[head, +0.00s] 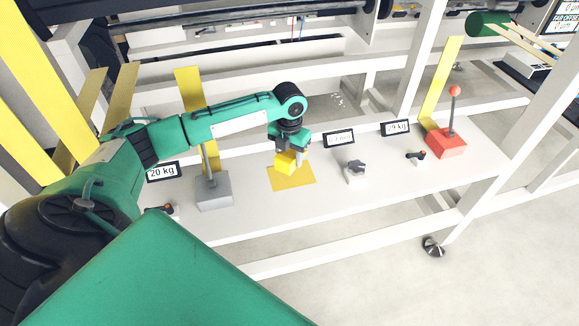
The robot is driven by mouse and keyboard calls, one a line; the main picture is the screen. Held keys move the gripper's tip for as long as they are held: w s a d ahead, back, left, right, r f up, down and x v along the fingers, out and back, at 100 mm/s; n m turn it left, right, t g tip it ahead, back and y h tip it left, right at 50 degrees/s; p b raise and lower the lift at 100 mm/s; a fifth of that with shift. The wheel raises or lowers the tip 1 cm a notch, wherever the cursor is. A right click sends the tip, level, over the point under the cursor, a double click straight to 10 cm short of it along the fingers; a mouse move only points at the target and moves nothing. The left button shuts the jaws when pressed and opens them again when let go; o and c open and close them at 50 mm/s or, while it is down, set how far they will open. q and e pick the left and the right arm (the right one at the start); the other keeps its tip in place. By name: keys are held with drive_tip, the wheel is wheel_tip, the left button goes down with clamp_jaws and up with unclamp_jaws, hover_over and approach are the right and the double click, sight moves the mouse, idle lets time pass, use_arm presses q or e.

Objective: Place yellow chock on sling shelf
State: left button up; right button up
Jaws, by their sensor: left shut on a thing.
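The yellow chock (285,162) is a small yellow block in the head view. My left gripper (293,155) is shut on it from above. The chock is over the back part of a flat yellow patch (292,181) on the white shelf (330,197). I cannot tell whether the chock touches the patch or is held just above it. My right gripper is not in view.
A grey box with a lever (214,191) stands left of the patch. A grey knob (355,171), a small black-handled part (417,157) and a red box with a lever (445,141) stand to the right. Display plates line the back edge.

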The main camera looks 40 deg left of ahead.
sight(289, 178)
use_arm(q)
drive_tip(key=shift+f, duration=0.95)
wheel_tip(289, 178, down, 4)
drive_tip(key=shift+r+p, duration=0.1)
drive_tip(key=shift+p, duration=0.4)
drive_tip(key=shift+f, duration=0.3)
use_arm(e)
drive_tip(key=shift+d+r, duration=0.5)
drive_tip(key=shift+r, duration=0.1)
use_arm(q)
drive_tip(key=shift+s+f, duration=0.1)
drive_tip(key=shift+f, duration=0.05)
drive_tip(key=o, duration=1.1)
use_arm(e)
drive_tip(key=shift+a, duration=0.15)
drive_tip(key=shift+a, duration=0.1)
